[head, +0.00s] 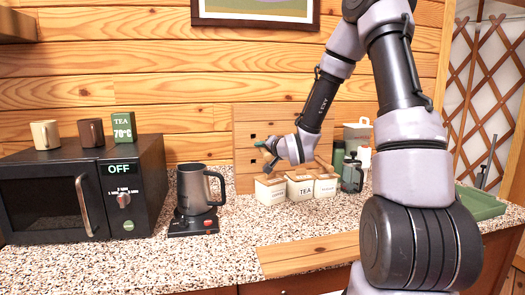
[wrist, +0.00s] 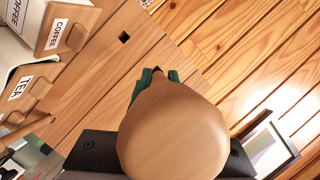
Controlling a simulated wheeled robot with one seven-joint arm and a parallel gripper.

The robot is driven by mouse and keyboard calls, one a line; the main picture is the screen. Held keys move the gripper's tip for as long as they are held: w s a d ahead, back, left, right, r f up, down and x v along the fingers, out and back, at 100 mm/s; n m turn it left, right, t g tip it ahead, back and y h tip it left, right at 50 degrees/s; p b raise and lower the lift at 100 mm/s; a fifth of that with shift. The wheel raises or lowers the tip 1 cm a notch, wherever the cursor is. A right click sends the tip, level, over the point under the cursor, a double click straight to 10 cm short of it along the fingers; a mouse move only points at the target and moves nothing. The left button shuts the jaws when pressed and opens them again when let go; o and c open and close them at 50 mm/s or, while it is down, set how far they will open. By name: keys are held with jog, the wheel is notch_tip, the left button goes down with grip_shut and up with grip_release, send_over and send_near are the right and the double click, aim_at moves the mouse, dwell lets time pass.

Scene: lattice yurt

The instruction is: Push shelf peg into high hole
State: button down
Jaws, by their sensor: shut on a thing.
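The shelf peg (wrist: 172,138) is pale wood with a broad rounded end that fills the lower middle of the wrist view. My gripper (wrist: 158,76) is shut on it, with green fingertips showing beyond the rounded end. The peg's far end is mostly hidden, so I cannot tell whether it is inside a hole. The wooden peg board (head: 285,118) stands against the back wall in the head view. My gripper (head: 265,150) is close to its left part. One square dark hole (wrist: 124,37) shows clear of the gripper in the wrist view.
White canisters with wooden lids, one a tea canister (head: 300,188), stand just below my gripper. A grey kettle (head: 195,190) is to the left, beside a black microwave (head: 60,195). A green tray (head: 482,205) lies at right. The speckled counter's front left is clear.

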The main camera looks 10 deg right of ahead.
jog(key=shift+w, duration=2.95)
jog(key=shift+w, duration=0.65)
jog(key=shift+s, duration=0.1)
jog(key=shift+s, duration=0.3)
jog(key=shift+w, duration=0.15)
dwell(0.8)
jog(key=shift+w, duration=0.25)
jog(key=shift+s, duration=0.1)
jog(key=shift+s, duration=0.3)
